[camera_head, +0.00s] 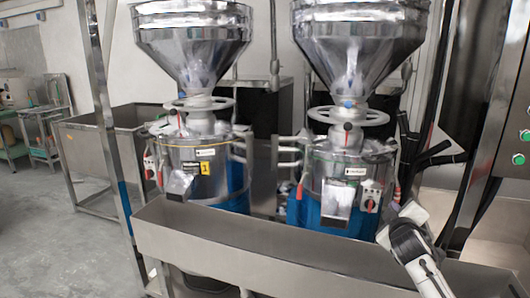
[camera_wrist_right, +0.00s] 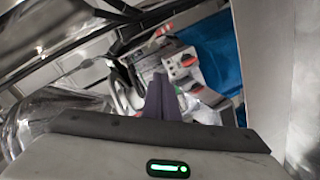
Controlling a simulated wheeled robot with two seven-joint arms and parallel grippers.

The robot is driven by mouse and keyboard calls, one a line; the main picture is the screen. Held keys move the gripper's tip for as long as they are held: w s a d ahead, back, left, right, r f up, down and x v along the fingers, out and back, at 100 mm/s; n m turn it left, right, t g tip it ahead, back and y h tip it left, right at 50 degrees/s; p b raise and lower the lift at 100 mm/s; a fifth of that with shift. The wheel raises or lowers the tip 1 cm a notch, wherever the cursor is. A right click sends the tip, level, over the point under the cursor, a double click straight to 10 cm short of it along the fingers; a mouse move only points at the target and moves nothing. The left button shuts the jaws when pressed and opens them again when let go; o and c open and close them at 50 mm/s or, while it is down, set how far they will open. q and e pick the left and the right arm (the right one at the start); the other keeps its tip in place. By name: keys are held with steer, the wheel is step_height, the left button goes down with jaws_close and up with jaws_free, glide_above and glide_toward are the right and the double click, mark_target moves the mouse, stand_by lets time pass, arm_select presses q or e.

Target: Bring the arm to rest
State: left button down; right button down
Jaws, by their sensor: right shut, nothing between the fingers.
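My right arm comes in at the lower right of the head view. Its white and dark gripper (camera_head: 402,222) is beside the right grinder (camera_head: 345,180), near the red-knobbed control box (camera_head: 370,195). In the right wrist view the dark fingers (camera_wrist_right: 161,98) are together with nothing between them. The control box with red parts (camera_wrist_right: 182,66) shows beyond them. I cannot tell from the head view how far the gripper is from the grinder. My left gripper is not in view.
A left grinder (camera_head: 205,165) stands beside the right one, each under a steel hopper (camera_head: 190,45). A long steel trough (camera_head: 240,240) runs in front of both. A steel bin (camera_head: 90,140) stands at the left. Steel posts and dark bars (camera_head: 435,155) crowd the right. Open floor (camera_head: 45,230) lies at left.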

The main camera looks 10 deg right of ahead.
steer(key=w+a+r+m+t+y, duration=0.25)
steer(key=a+m+y, duration=0.2)
steer(key=a, duration=0.35)
steer(key=s+a+f+g+y, duration=0.1)
steer(key=s+a+f, duration=0.25)
steer(key=f, duration=0.25)
steer(key=s+a+f+n+g+y, duration=0.1)
steer(key=s+a+f, duration=0.1)
steer(key=s+f, duration=0.3)
steer(key=s+a+f+y, duration=0.1)
steer(key=s+a+f, duration=0.2)
steer(key=f, duration=0.5)
steer(key=s+a+f+g, duration=0.2)
steer(key=s+a+f, duration=0.2)
steer(key=s, duration=0.7)
steer(key=s+a+f+g+y, duration=0.1)
steer(key=s+a+f, duration=0.3)
steer(key=s, duration=0.7)
steer(key=s+a+f+g+y, duration=0.1)
steer(key=s+a+f, duration=0.3)
steer(key=s+f, duration=0.4)
steer(key=s+g, duration=0.1)
steer(key=s, duration=0.2)
steer(key=shift+g, duration=0.35)
steer(key=shift+f+m, duration=0.1)
steer(key=shift+m, duration=0.15)
